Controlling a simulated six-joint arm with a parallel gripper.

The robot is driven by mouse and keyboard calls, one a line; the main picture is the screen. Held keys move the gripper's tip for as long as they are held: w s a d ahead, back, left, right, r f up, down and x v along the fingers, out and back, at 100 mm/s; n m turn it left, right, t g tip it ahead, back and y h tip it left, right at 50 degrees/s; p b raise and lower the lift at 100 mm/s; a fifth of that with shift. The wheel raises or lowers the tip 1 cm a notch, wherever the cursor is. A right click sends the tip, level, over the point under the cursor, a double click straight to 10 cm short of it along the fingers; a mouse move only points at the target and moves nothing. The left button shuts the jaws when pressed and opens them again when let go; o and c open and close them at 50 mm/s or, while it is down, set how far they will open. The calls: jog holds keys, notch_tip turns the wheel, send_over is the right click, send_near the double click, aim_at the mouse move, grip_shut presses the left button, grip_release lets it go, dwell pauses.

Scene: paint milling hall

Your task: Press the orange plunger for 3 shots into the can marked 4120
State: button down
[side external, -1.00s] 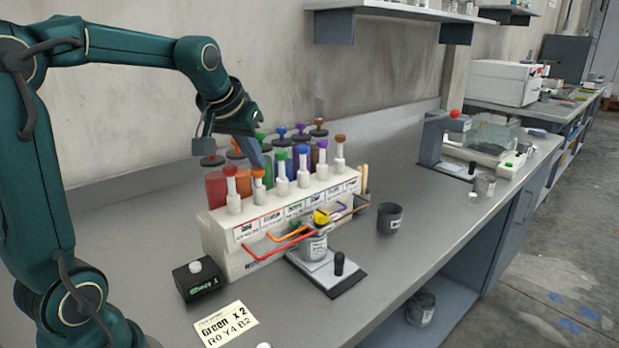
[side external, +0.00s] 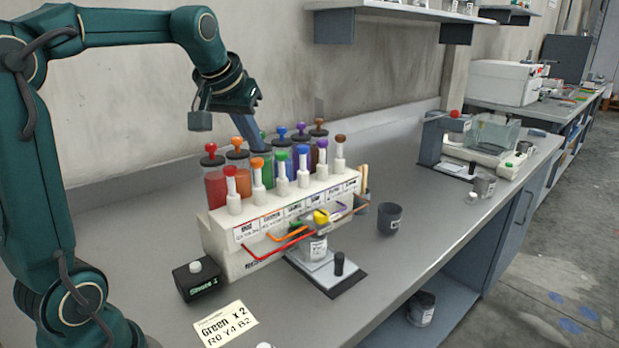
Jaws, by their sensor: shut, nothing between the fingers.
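The orange plunger (side external: 257,164) stands upright on the white dispenser (side external: 225,240), second from the near left end, between the red and green plungers. My gripper (side external: 258,140) is shut and empty, pointing down just above the orange plunger, apparently clear of it. A grey can (side external: 318,250) stands on the stand under the spouts; its label is too small to read. Another grey can (side external: 389,218) stands on the bench to the right, with no readable mark. The black counter box (side external: 197,281) appears to read "Shots 1".
Colored canisters (side external: 216,188) with knobbed lids stand behind the plungers, close to my gripper. A card (side external: 226,325) reads "Green x 2, R0 Y4 B2". A can (side external: 421,308) sits on the lower shelf. A balance (side external: 480,150) stands farther right.

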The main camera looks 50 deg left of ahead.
aim_at(256, 160)
jog(key=shift+f, duration=0.1)
jog(key=shift+f, duration=1.65)
jog(key=shift+r, duration=1.75)
jog(key=shift+f, duration=0.1)
jog(key=shift+f, duration=1.65)
jog(key=shift+r, duration=1.75)
